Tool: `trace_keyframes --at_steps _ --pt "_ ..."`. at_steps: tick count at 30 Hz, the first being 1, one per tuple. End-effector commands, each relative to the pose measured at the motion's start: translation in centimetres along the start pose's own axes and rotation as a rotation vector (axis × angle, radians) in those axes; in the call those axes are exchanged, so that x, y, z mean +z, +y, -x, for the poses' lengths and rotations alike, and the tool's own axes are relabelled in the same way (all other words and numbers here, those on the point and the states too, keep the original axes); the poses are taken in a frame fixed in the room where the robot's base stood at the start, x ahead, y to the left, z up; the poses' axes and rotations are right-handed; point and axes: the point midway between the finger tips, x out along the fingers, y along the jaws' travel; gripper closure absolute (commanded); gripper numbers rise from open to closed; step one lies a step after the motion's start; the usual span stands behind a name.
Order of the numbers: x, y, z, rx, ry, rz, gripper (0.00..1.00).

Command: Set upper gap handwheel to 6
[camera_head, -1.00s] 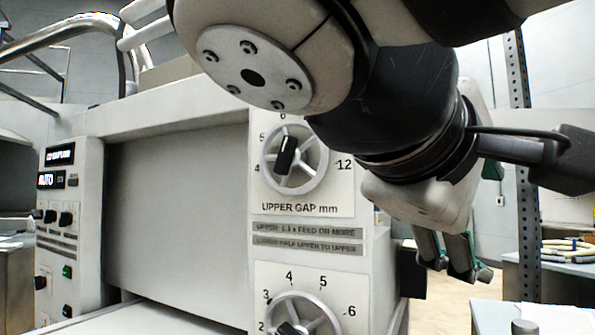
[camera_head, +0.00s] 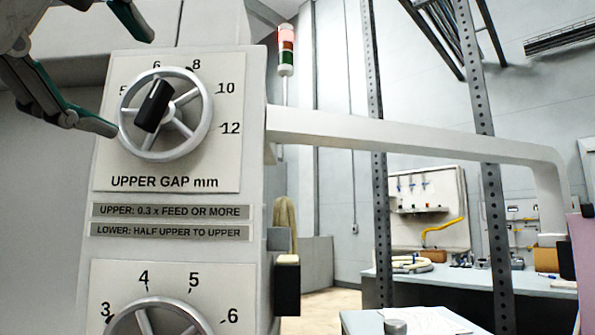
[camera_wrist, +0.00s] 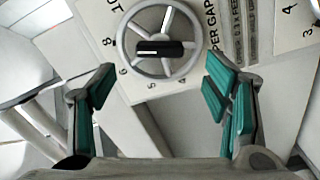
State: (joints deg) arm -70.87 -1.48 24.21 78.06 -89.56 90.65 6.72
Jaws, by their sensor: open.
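The upper gap handwheel (camera_head: 190,140) is a grey spoked wheel on a white dial plate in the head view. Its black pointer knob (camera_head: 153,107) leans up and slightly right, its white line toward the 6 side of the scale; the exact reading is unclear. In the wrist view the handwheel (camera_wrist: 196,30) is ahead of my gripper (camera_wrist: 160,67), with the knob lying sideways. My gripper is open, its green-padded fingers apart and nothing between them. In the head view one finger (camera_head: 62,108) reaches in from the left, its tip overlapping the wheel's left rim; contact is unclear.
The lower gap dial (camera_head: 150,312) is below, partly cut off. A black block (camera_head: 287,285) sticks out on the machine's right side. A white rail (camera_head: 400,133) runs right from the housing. A workbench (camera_head: 440,280) stands behind at right.

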Motion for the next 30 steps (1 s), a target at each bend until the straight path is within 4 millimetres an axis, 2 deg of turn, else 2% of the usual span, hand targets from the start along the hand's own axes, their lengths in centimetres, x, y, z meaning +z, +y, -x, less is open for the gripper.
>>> trace_keyframes --at_steps 3,9,15,23,26,30 --pt "0.1 -0.1 -2.4 0.000 -0.003 -0.001 0.30" --pt "0.1 -0.1 -5.2 0.000 -0.002 0.000 0.30" --pt "0.0 -0.1 -6.4 -0.001 -0.001 0.000 0.30" --pt "0.0 0.0 -6.5 -0.001 -0.001 0.000 0.30" --pt "0.0 0.0 -6.5 -0.001 -0.001 0.000 0.48" --pt "0.0 0.0 -6.5 -0.001 -0.001 0.000 0.78"
